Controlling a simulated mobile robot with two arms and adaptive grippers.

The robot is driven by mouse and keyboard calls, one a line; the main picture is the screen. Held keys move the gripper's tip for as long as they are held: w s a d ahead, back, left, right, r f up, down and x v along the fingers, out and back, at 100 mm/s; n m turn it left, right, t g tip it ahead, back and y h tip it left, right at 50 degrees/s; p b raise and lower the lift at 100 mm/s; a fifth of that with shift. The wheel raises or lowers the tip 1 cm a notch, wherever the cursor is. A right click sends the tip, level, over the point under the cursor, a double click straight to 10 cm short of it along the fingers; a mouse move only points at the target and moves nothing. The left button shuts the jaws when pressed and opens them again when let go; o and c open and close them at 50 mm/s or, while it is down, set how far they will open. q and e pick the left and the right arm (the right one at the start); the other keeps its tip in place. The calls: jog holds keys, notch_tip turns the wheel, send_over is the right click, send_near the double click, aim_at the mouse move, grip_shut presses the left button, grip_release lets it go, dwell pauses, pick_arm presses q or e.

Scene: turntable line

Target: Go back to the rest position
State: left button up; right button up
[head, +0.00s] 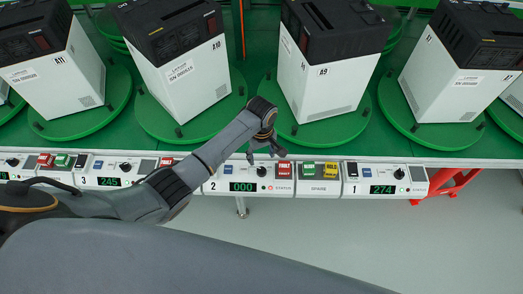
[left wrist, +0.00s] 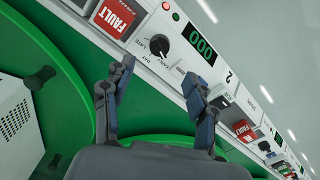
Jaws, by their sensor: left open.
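My left gripper (head: 265,152) is at the end of my left arm, which reaches in from the left over the front control strip. It is in front of the panel numbered 2 (head: 212,186), near its red FAULT button (head: 284,167). In the left wrist view the two fingers of my left gripper (left wrist: 158,75) are spread apart with nothing between them. Panel 2 (left wrist: 228,75) lies beyond them there, with its display (left wrist: 201,46) reading 000 and a dark knob (left wrist: 159,44). Whether the fingers touch the panel I cannot tell. My right gripper is not in view.
Several white machines with black tops, such as A10 (head: 190,85) and A9 (head: 323,85), stand on green turntables (head: 448,134) behind the strip. Panel 3 (head: 90,181) and panel 1 (head: 353,189) flank panel 2. Grey floor (head: 470,235) is clear at the front right.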

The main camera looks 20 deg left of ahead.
pick_arm(q)
notch_tip(320, 180, up, 2)
jog(key=shift+r, duration=0.1)
dwell(0.5)
